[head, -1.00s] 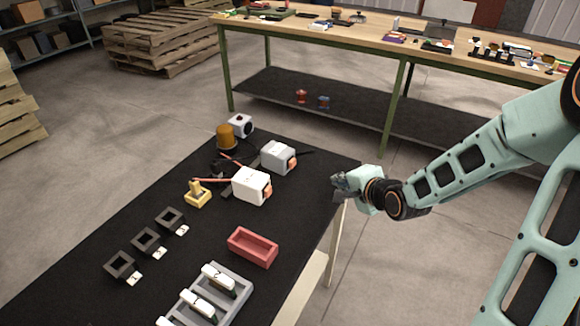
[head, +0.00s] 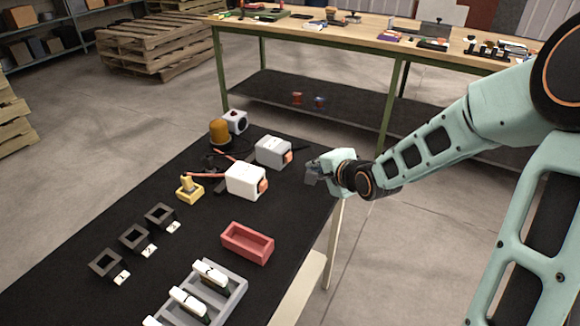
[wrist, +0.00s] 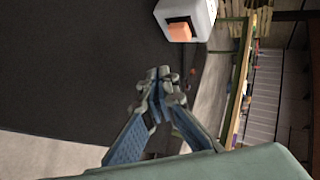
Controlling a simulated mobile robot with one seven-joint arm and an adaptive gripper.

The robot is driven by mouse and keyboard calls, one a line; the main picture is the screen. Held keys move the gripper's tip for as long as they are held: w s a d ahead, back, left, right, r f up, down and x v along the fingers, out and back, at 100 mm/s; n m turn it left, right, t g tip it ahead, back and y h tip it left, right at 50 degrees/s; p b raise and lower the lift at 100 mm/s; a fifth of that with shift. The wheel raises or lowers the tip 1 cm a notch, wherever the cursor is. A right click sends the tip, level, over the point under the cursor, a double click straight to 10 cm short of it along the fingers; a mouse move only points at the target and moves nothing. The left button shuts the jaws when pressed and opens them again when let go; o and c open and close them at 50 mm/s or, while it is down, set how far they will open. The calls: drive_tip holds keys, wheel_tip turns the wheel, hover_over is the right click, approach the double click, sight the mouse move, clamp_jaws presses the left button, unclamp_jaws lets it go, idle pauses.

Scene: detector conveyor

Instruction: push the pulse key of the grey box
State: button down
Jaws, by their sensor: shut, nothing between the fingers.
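The grey box (head: 272,151) lies near the far end of the black table, behind a similar white box (head: 246,180). An orange key (head: 288,157) sticks out of its right end; I take this to be the pulse key. My gripper (head: 312,174) is shut and empty, in front of and to the right of the grey box, clear of it. In the wrist view the fingertips (wrist: 158,75) are together. A pale box (wrist: 186,12) with an orange key (wrist: 180,31) shows beyond them, apart; it looks like the grey box, but I cannot be sure.
The white box has its own orange key (head: 263,185). An amber dome (head: 219,131) and a yellow piece (head: 188,190) stand left of the boxes. A red tray (head: 247,243) and a grey rack (head: 232,295) lie nearer. The table between my gripper and the boxes is clear.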

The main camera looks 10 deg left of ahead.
sight(288, 158)
drive_tip(key=shift+w+a+b, duration=0.35)
drive_tip(key=shift+a, duration=0.5)
drive_tip(key=shift+w+a+b, duration=0.3)
drive_tip(key=shift+w+a, duration=0.05)
drive_tip(key=shift+a, duration=0.45)
drive_tip(key=shift+a, duration=0.15)
drive_tip(key=shift+w+a, duration=0.15)
drive_tip(key=shift+a, duration=0.1)
drive_tip(key=shift+w+a+b, duration=0.25)
drive_tip(key=shift+a+b, duration=0.1)
drive_tip(key=shift+a, duration=0.2)
idle(1.1)
drive_tip(key=shift+s+d+r+p, duration=0.1)
drive_tip(key=shift+s+d+p, duration=0.2)
drive_tip(key=shift+d+p, duration=0.4)
drive_tip(key=shift+s+d, duration=0.15)
drive_tip(key=shift+d, duration=0.05)
